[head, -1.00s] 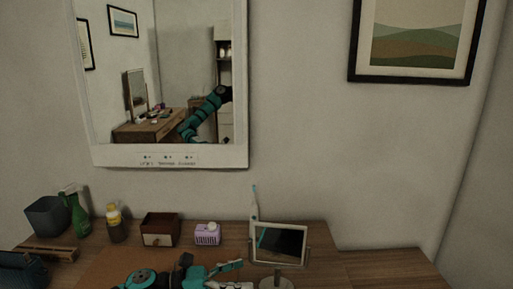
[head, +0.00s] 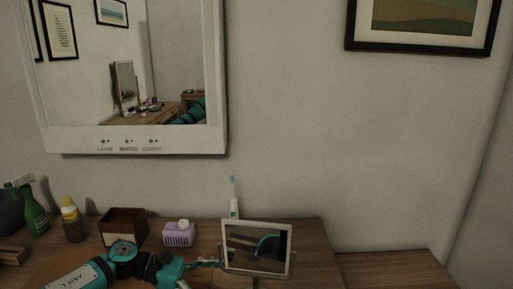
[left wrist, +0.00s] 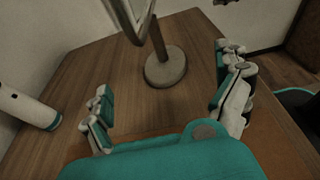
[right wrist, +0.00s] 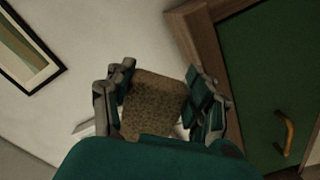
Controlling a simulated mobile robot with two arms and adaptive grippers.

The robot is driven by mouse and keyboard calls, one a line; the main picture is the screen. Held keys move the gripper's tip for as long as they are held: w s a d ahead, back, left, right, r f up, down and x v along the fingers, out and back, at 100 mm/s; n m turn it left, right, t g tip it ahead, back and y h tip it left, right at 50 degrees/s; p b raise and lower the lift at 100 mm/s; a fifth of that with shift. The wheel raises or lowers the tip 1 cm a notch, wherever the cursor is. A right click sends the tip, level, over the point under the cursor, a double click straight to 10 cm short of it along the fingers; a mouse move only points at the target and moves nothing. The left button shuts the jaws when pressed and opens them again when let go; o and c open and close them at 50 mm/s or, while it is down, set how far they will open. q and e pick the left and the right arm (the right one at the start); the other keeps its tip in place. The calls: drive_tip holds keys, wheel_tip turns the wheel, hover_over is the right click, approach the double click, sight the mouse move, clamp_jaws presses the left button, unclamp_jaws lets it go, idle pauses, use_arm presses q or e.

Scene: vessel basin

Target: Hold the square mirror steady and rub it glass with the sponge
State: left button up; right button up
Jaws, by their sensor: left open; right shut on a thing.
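The square mirror (head: 256,249) stands upright on its stand on the wooden table, seen in the head view. In the left wrist view its round base and post (left wrist: 166,68) show ahead of my left gripper, with part of the frame above. My left gripper (left wrist: 165,85) is open and empty, its fingers spread on either side of the base without touching it. In the head view my left gripper (head: 205,263) is close to the mirror's left edge. My right gripper (right wrist: 155,95) is shut on the brown sponge (right wrist: 153,101), away from the mirror and outside the head view.
An electric toothbrush (head: 233,205) stands behind the mirror. A purple box (head: 179,235), a wooden box (head: 124,225), a yellow-capped bottle (head: 71,215) and a green spray bottle (head: 35,216) stand to the left. The table right of the mirror (head: 390,270) is clear. A large mirror (head: 135,142) hangs above.

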sight(256, 276)
use_arm(q)
drive_tip(key=p+x, duration=0.1)
drive_tip(key=x, duration=0.4)
drive_tip(key=shift+s+r, duration=0.15)
drive_tip(key=shift+r, duration=0.05)
use_arm(e)
drive_tip(key=shift+s+r, duration=0.15)
drive_tip(key=shift+r, duration=0.65)
use_arm(q)
drive_tip(key=shift+f+b+x, duration=0.2)
drive_tip(key=shift+b+x, duration=0.45)
drive_tip(key=shift+x, duration=0.55)
use_arm(e)
drive_tip(key=shift+f, duration=0.75)
use_arm(q)
drive_tip(key=shift+b+x, duration=0.3)
drive_tip(key=shift+x, duration=0.55)
use_arm(e)
drive_tip(key=shift+f, duration=0.3)
use_arm(q)
drive_tip(key=shift+r, duration=0.1)
drive_tip(key=c, duration=1.6)
